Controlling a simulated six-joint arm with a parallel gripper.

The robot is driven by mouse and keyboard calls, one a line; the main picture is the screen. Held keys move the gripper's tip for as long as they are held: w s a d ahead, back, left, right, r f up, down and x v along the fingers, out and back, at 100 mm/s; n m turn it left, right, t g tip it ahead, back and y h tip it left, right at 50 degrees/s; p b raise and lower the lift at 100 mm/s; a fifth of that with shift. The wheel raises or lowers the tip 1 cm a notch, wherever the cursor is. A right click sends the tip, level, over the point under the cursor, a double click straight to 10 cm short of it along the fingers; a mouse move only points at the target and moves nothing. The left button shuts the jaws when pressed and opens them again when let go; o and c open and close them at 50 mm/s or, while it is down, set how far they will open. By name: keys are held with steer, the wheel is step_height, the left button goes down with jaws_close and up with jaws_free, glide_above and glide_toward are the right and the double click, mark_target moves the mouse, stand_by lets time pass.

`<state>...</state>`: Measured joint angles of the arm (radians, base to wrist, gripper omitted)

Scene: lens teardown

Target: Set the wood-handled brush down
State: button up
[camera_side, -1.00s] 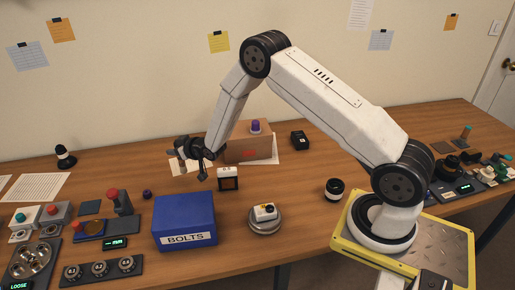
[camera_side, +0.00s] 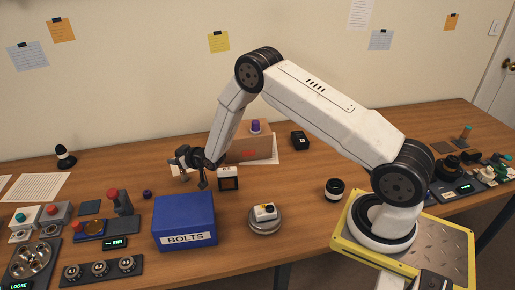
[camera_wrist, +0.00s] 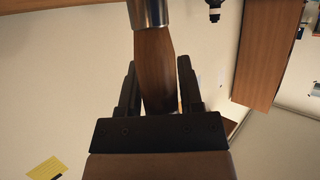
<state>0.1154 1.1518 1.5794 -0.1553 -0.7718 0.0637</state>
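The wood-handled brush shows in the wrist view as a brown wooden handle (camera_wrist: 155,65) with a shiny metal collar at the top edge. The bristles are out of frame. My gripper (camera_wrist: 158,85) has a dark finger on each side of the handle, closed against it. In the side view my gripper (camera_side: 193,176) hangs over the bench behind the blue BOLTS box. The brush is small and partly hidden there, and I cannot tell whether it touches the bench.
The blue BOLTS box (camera_side: 185,222) stands in front of my gripper. A round scale-like base (camera_side: 265,225) sits front right. Bare wood lies left of my gripper.

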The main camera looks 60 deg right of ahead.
steer(key=shift+o, duration=1.1)
steer(key=shift+r, duration=0.1)
steer(key=shift+s+r, duration=0.1)
steer(key=v, duration=1.1)
steer(key=shift+s+r, duration=0.2)
steer(key=shift+s, duration=0.15)
